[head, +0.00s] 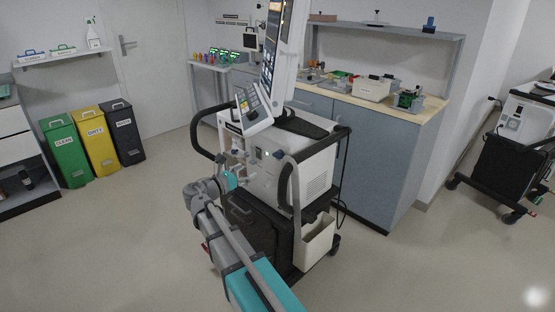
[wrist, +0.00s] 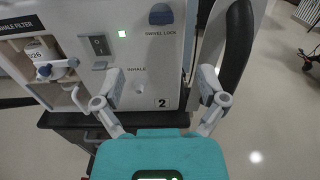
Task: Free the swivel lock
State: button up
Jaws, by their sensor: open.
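The swivel lock (wrist: 161,14) is a dark blue knob at the top of the white ventilator panel in the wrist view, with its label printed below it. The ventilator (head: 290,170) stands on a black wheeled cart in the middle of the head view. My gripper (wrist: 160,82) is open and empty, with its fingers spread in front of the lower panel. The knob lies beyond the fingertips, higher in the picture and between them sideways. In the head view my gripper (head: 232,172) is at the ventilator's front, small and partly hidden by my arm.
A rocker switch (wrist: 99,45), green light (wrist: 122,33) and inhale port (wrist: 140,87) share the panel. A filter (wrist: 42,63) hangs at left. A black handle (wrist: 236,50) curves close by the right finger. Bins (head: 95,140) stand far left; the floor around is clear.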

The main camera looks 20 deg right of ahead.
aim_at(275, 156)
jog(key=shift+d, duration=0.15)
jog(key=x, duration=1.3)
jog(key=shift+d, duration=0.3)
jog(key=shift+w, duration=0.1)
jog(key=shift+c, duration=0.2)
jog(key=c, duration=1.1)
